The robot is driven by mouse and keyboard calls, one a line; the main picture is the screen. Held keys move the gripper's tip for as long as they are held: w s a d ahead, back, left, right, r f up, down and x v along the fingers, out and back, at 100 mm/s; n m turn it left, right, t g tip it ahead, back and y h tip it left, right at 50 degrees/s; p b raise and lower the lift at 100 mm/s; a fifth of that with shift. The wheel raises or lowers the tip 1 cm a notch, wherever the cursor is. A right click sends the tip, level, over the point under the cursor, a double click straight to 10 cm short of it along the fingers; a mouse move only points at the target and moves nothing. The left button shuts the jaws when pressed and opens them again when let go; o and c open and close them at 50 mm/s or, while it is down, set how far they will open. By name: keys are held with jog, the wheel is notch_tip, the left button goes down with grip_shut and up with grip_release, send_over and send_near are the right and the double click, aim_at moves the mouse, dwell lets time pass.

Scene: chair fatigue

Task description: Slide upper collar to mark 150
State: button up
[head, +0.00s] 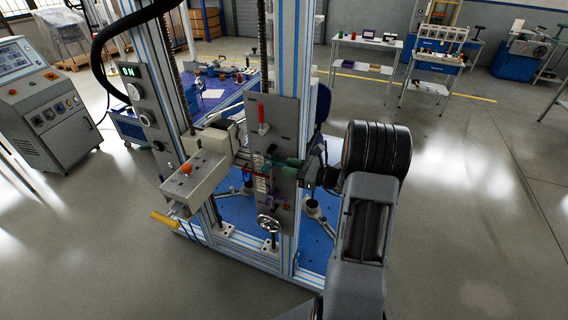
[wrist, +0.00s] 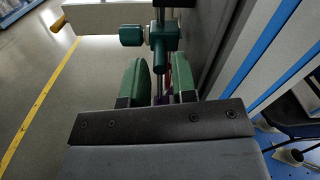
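A green collar (wrist: 163,38) with a round green side knob (wrist: 132,36) sits on a thin vertical rod in the wrist view. In the head view a small dark green part (head: 266,167) shows at the rod, partly crowded by other parts. My gripper (wrist: 159,80) has two green fingers, apart with the rod running in the gap between them. The collar appears just beyond the fingertips, not between them. In the head view my gripper (head: 290,167) reaches in from the right. A pale graduated scale (head: 262,186) stands by the rod; its numbers are too small to read.
A purple part (head: 270,203) and a handwheel (head: 268,223) lie lower on the grey plate. A red handle (head: 262,116) is above. A pale box (head: 195,180) with an orange knob juts out at left.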

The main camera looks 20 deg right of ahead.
aim_at(277, 162)
jog(key=shift+x, duration=1.25)
jog(key=shift+c, duration=0.4)
grip_shut()
